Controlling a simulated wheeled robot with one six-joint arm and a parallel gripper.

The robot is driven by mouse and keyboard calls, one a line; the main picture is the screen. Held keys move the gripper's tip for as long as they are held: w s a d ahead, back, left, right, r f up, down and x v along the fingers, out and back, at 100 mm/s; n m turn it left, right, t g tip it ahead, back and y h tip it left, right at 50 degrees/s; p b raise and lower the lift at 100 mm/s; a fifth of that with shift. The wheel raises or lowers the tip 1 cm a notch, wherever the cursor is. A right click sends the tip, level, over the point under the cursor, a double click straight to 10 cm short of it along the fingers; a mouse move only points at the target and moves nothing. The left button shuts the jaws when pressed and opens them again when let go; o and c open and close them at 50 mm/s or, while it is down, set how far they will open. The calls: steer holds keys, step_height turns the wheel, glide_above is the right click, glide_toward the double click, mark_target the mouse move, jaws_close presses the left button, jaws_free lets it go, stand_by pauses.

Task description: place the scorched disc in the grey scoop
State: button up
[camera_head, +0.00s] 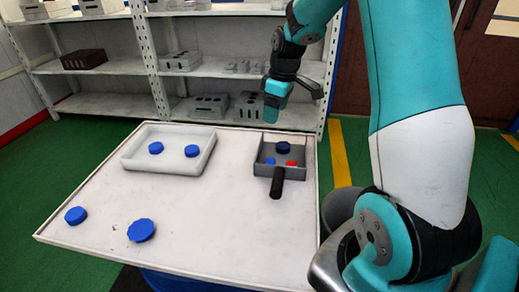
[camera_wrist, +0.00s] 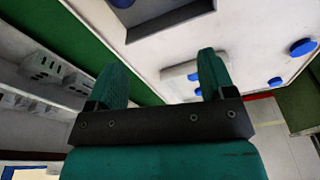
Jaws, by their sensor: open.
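The grey scoop (camera_head: 262,170), with a black handle (camera_head: 277,183), sits at the right of the table. It holds a dark blue disc (camera_head: 283,147), a small blue piece (camera_head: 270,161) and a red piece (camera_head: 291,163). Other blue discs lie at the table's front left (camera_head: 75,215) (camera_head: 141,231) and in the white tray (camera_head: 156,147) (camera_head: 192,151). I cannot tell which disc is scorched. My gripper (camera_head: 272,108) is open and empty, above the table's far edge near the scoop. Its two fingers show apart in the wrist view (camera_wrist: 160,78), with part of the scoop (camera_wrist: 168,18) beyond.
The white tray (camera_head: 128,160) stands at the back left of the pale table (camera_head: 215,220). The table's middle and front are mostly clear. Behind it, a white shelf rack (camera_head: 110,65) holds grey blocks and a brown block (camera_head: 84,59).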

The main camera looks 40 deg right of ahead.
steer(key=s+a+r+y, duration=0.1)
steer(key=s+a+r, duration=0.15)
steer(key=a, duration=0.55)
steer(key=s+a+r, duration=0.2)
steer(key=a+r, duration=0.1)
steer(key=a, duration=0.5)
steer(key=s+a+r+y, duration=0.1)
steer(key=s+a, duration=0.6)
steer(key=s, duration=0.3)
steer(key=s+a+r+n+g+y, duration=0.1)
steer(key=s+a+r, duration=0.1)
steer(key=s+a, duration=0.6)
steer(key=shift+s+r, duration=0.15)
steer(key=shift+s, duration=0.7)
steer(key=shift+a, duration=0.1)
